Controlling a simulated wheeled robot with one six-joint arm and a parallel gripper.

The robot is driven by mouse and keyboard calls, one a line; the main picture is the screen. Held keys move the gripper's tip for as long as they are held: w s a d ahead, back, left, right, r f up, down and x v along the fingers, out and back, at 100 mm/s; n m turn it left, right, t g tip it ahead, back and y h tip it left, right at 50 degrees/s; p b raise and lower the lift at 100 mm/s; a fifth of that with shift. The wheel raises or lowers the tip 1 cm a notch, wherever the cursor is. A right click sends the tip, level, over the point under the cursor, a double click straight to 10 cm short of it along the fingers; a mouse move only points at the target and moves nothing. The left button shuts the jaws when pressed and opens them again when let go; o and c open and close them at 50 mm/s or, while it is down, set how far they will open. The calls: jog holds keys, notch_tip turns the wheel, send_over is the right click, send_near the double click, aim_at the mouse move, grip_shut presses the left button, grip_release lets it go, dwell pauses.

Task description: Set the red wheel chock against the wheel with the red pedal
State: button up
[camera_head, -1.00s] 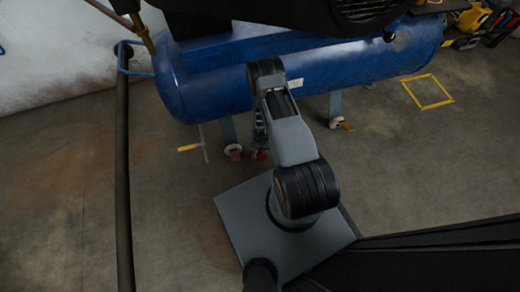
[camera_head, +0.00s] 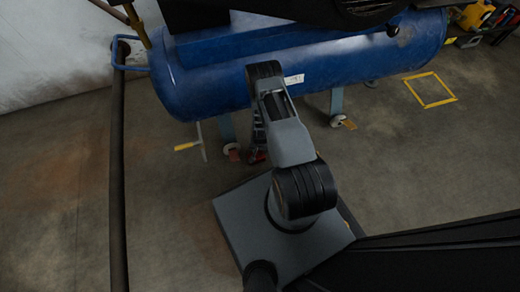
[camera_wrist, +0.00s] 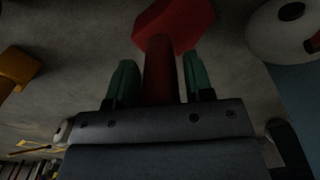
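The red wheel chock (camera_wrist: 178,24) has a blocky faceted body and a post. In the wrist view, my gripper (camera_wrist: 160,82) has its two green fingers close on either side of the post and appears shut on it. The chock shows as a small red spot in the head view (camera_head: 257,157), low by the floor; floor contact is unclear. A white wheel (camera_head: 230,148) with a reddish pedal (camera_head: 235,156) stands just left of it. In the wrist view this wheel (camera_wrist: 286,28) is at the upper right, apart from the chock, its pedal cut off by the edge.
A blue tank (camera_head: 200,80) on legs overhangs the wheels. Another wheel (camera_head: 336,121) with an orange-yellow pedal (camera_head: 349,125) stands to the right. A dark pipe (camera_head: 119,190) runs further left. Floor between is clear.

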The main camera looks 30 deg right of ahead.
jog(key=shift+o, duration=0.9)
notch_tip(320, 180, up, 12)
jog(key=p, duration=0.7)
jog(key=w+a+r+n+t, duration=0.1)
jog(key=w+a+r+n, duration=0.1)
jog(key=r, duration=1.2)
jog(key=w+a+r+n, duration=0.1)
jog(key=w+r, duration=0.2)
jog(key=r, duration=1.1)
jog(key=s+a+r+n+t, duration=0.1)
jog(key=s+a+r+n, duration=0.1)
jog(key=s+r, duration=0.5)
jog(key=s+a+r+n, duration=0.2)
jog(key=s+r, duration=0.6)
jog(key=r, duration=0.4)
jog(key=shift+a+r+n+t, duration=0.15)
jog(key=shift+a+n+t, duration=0.2)
jog(key=shift+a, duration=0.3)
